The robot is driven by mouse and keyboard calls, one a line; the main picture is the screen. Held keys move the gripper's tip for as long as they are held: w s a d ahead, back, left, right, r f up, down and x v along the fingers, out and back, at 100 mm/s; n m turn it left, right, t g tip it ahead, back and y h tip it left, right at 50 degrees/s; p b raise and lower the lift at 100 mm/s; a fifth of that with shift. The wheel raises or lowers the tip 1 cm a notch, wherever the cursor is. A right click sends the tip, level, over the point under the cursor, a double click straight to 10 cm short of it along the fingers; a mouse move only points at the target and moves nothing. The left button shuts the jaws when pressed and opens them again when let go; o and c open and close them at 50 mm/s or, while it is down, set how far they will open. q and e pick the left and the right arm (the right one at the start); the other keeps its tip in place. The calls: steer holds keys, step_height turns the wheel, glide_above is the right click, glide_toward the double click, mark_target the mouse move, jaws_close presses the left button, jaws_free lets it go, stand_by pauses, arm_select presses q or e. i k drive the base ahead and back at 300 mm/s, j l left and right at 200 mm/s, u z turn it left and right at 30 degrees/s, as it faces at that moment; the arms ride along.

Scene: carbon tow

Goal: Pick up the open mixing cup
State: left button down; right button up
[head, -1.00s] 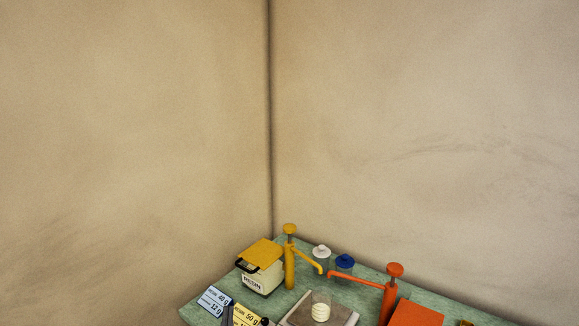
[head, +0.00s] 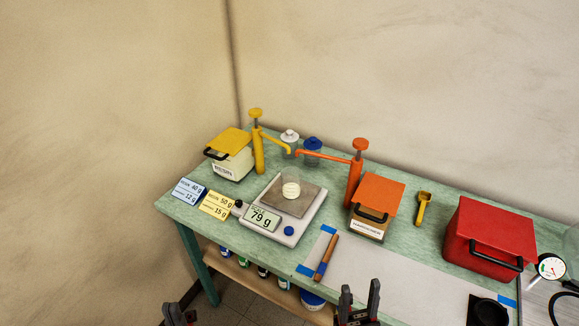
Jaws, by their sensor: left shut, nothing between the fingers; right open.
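The mixing cup (head: 291,187) is a clear, open-topped cup with pale cream-coloured contents. It stands upright on the plate of the weighing scale (head: 272,228), whose display reads 79 g. My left gripper (head: 179,314) is at the bottom left edge of the head view, low in front of the bench and away from the cup. It is shut and empty, and mostly cut off by the frame. My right gripper (head: 359,290) is at the bottom middle, in front of the bench's front edge. It is open and empty, apart from the cup.
A wood-handled tool (head: 326,258) lies at right front. A red box (head: 488,237) stands further right. Jars sit on a lower shelf.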

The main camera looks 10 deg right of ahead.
mark_target(291, 176)
steer(key=j+z, duration=0.35)
steer(key=j, duration=0.55)
steer(key=k+j+z, duration=0.1)
steer(key=j+z, duration=0.2)
steer(key=j, duration=0.6)
steer(key=i+j, duration=0.3)
